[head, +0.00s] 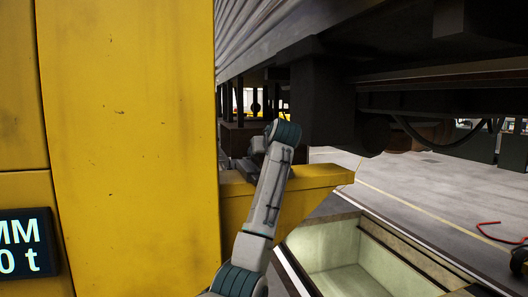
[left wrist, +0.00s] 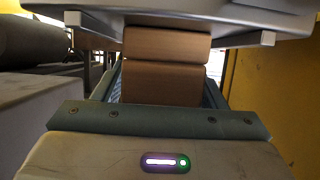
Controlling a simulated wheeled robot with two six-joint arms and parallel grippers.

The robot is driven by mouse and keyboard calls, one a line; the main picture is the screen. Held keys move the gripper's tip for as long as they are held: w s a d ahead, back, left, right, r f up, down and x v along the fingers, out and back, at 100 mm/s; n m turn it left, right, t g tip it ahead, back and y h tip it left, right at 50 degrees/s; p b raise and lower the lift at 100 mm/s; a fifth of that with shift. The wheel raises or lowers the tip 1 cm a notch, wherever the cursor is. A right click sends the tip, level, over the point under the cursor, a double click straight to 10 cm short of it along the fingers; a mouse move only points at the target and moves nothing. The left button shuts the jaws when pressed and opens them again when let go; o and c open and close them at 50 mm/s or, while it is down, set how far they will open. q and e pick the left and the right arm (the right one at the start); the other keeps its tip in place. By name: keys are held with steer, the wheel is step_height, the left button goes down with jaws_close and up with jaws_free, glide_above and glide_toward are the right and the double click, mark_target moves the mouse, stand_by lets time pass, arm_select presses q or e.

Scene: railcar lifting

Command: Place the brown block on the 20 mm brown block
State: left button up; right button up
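In the left wrist view, a brown block (left wrist: 166,44) sits directly on top of another brown block (left wrist: 160,83). Their edges line up closely, and the top of the upper one is hidden under the hand. My left gripper (left wrist: 171,29) is open around the upper block, with a pale fingertip on each side and a visible gap to the block. In the head view my left arm reaches over the yellow bracket under the railcar, and its gripper is hidden behind the arm. My right gripper is not in view.
A tall yellow lifting jack (head: 130,150) stands at the left, with a yellow bracket (head: 318,178) jutting right. The dark railcar underside (head: 420,50) hangs above. An open pale pit (head: 350,260) lies at the lower right, and a red hose (head: 490,232) lies on the grey floor.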

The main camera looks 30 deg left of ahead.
arm_select(q)
steer(key=shift+o, duration=0.3)
steer(key=shift+r, duration=0.2)
steer(key=shift+s+d, duration=0.1)
steer(key=shift+d, duration=0.1)
steer(key=b+v, duration=0.4)
steer(key=v, duration=0.7)
steer(key=shift+s+r, duration=0.2)
steer(key=shift+r, duration=0.05)
steer(key=shift+d, duration=0.1)
